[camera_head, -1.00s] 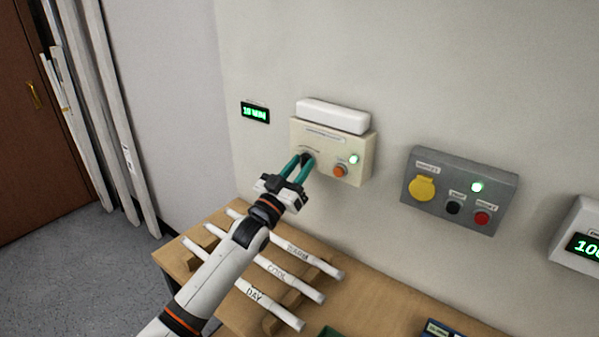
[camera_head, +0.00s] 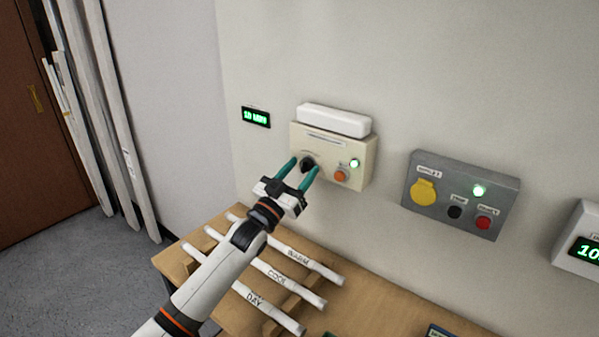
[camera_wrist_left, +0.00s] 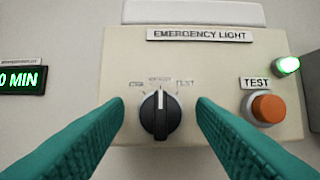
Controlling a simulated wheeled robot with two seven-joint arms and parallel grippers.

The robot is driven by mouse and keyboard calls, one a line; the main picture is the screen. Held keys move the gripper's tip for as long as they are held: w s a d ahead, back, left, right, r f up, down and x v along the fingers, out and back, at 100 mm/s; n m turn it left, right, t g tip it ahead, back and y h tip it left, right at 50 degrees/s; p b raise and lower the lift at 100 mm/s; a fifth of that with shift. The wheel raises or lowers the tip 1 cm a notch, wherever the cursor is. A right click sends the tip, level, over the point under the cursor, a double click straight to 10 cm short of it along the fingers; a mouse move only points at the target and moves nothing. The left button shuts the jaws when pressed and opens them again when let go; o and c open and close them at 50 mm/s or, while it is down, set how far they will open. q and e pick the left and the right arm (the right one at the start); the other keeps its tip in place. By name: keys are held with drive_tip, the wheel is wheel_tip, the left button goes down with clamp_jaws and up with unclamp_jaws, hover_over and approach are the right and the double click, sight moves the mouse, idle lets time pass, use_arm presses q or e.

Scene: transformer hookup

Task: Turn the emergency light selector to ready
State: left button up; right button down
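The emergency light box (camera_head: 357,170) is a cream panel on the wall with a white lamp on top. Its black selector knob (camera_head: 307,163) is at the left of the panel. In the left wrist view the knob (camera_wrist_left: 160,114) has a white pointer line pointing straight up, at the middle of three small labels; the middle label is too blurred to read. My left gripper (camera_head: 304,168) is open, its teal fingers on both sides of the knob and apart from it. My right gripper is not in view.
An orange TEST button (camera_wrist_left: 268,109) and a lit green lamp (camera_wrist_left: 288,65) are right of the knob. A green "10 MIN" display (camera_head: 256,117) is on the wall. A grey box (camera_head: 460,221) with a yellow cover hangs further right. Labelled white tubes (camera_head: 296,258) lie on the wooden bench below.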

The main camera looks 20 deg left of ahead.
use_arm(q)
drive_tip(key=b+v, duration=0.3)
drive_tip(key=v, duration=0.9)
drive_tip(key=shift+f, duration=0.1)
